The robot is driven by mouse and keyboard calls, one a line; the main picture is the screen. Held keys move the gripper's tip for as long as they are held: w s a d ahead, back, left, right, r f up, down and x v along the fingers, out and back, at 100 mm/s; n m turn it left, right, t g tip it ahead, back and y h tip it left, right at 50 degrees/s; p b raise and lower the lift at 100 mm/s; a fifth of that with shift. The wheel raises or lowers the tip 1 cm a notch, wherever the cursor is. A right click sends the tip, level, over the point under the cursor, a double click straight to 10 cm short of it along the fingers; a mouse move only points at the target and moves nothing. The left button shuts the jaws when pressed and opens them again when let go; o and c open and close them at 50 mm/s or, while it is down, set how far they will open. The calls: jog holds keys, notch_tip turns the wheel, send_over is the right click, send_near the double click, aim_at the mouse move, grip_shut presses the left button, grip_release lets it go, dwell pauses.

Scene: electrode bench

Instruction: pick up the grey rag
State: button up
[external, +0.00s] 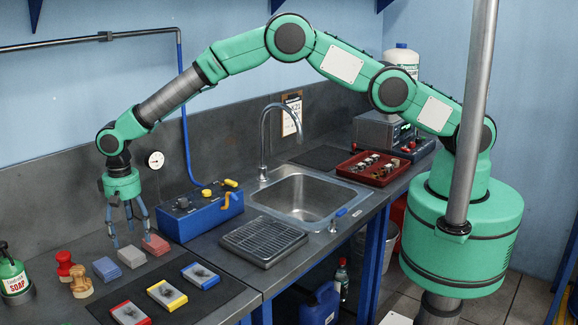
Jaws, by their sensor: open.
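The grey rag (131,257) appears as a small light-grey folded block lying on the bench in the external view.
Red (130,313), yellow (167,295) and blue (201,276) framed pieces lie in front on a dark mat. Red and wooden stamp-like pieces (81,283) and a green soap bottle (13,272) stand left. A blue box (202,215) stands right, before the sink (312,195).

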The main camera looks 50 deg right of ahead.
aim_at(134, 251)
jog(key=shift+f, duration=0.15)
jog(key=shift+a+f, duration=0.1)
jog(key=shift+f, duration=2.35)
jog(key=shift+c, duration=0.6)
jog(key=c, duration=0.7)
